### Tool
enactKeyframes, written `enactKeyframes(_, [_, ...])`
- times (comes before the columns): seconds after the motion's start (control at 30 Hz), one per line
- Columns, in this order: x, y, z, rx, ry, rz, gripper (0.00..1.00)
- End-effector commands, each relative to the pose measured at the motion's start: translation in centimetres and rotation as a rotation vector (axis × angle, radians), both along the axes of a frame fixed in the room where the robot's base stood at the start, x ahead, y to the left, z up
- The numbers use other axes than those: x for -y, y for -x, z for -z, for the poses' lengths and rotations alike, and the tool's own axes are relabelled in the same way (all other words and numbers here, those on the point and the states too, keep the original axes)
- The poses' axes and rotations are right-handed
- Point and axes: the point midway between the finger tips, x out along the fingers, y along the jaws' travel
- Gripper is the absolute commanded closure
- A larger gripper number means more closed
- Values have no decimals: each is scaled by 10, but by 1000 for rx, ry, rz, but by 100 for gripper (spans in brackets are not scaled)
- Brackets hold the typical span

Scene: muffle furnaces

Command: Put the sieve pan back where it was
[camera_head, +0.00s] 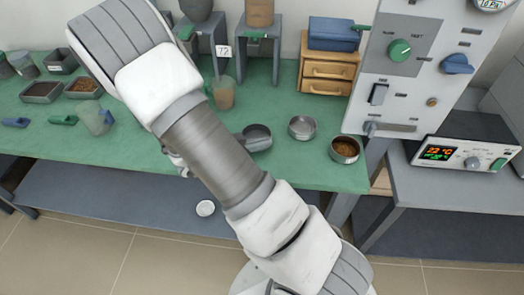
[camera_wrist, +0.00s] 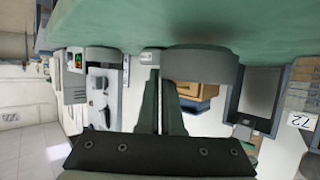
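A round dark grey metal pan (camera_head: 258,138), which I take to be the sieve pan, is at the middle of the green bench, partly behind my arm. In the wrist view, where the bench is at the top, the pan's grey side (camera_wrist: 205,66) is large and close. My gripper (camera_wrist: 158,66) has its fingers close together at the pan's left edge. One finger shows outside the wall, and the tip of the other is hidden behind it. The gripper looks shut on the wall. Whether the pan touches the bench is unclear.
An empty metal pan (camera_head: 302,127) and a pan with brown contents (camera_head: 344,150) stand to the right on the bench (camera_head: 310,172). A beaker (camera_head: 223,92) stands behind. The furnace panel (camera_head: 400,75) rises at right. A small white dish (camera_head: 205,208) is on the lower shelf.

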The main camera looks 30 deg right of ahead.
Motion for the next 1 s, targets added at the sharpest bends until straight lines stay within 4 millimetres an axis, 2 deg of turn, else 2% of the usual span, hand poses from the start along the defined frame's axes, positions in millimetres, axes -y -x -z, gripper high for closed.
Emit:
enactKeyframes(0.03, [0, 0, 12, 1, 1, 0, 100])
enactKeyframes(0.1, [0, 0, 16, 1, 1, 0, 100])
enactKeyframes(0.57, [0, 0, 19, 0, 1, 1, 100])
enactKeyframes(0.73, [0, 0, 18, 0, 0, 0, 69])
enactKeyframes(1.0, [0, 0, 18, 1, 0, 0, 67])
